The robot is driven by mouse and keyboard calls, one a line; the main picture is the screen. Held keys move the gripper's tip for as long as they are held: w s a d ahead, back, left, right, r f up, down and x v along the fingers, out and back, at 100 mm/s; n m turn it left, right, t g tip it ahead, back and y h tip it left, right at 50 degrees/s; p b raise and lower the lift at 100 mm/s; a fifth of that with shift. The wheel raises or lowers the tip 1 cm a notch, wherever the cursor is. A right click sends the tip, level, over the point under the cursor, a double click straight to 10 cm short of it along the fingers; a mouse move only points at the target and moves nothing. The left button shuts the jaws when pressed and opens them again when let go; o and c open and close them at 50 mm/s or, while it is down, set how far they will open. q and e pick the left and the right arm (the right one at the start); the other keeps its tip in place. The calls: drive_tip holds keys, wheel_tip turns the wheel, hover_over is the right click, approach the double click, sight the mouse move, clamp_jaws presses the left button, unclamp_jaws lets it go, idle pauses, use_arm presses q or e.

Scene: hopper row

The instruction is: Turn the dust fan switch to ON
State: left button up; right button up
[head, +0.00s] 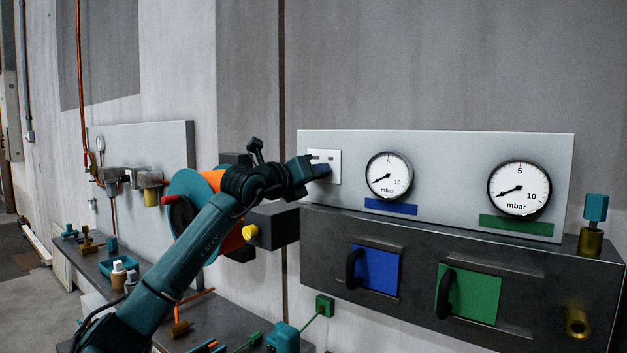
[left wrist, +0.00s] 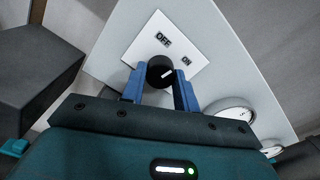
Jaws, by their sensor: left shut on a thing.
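The dust fan switch is a white plate (head: 334,178) at the left end of the grey gauge panel. In the left wrist view the plate (left wrist: 150,42) carries the labels OFF and ON and a round black knob (left wrist: 155,78). The white mark on the knob points right and slightly up, toward the ON label. My left gripper (left wrist: 160,88) has its blue fingers on either side of the knob and is shut on it. In the head view the left gripper (head: 322,170) covers the knob. My right gripper is in neither view.
Two round gauges (head: 389,176) sit right of the switch. Below the panel is a dark cabinet (head: 325,240) with a blue door (head: 380,268) and a green door (head: 474,293). A dark box (head: 272,226) with a yellow knob stands close below my left arm.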

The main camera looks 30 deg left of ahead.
use_arm(q)
drive_tip(key=shift+m+b, duration=0.35)
drive_tip(key=shift+m, duration=2.05)
drive_tip(key=o, duration=1)
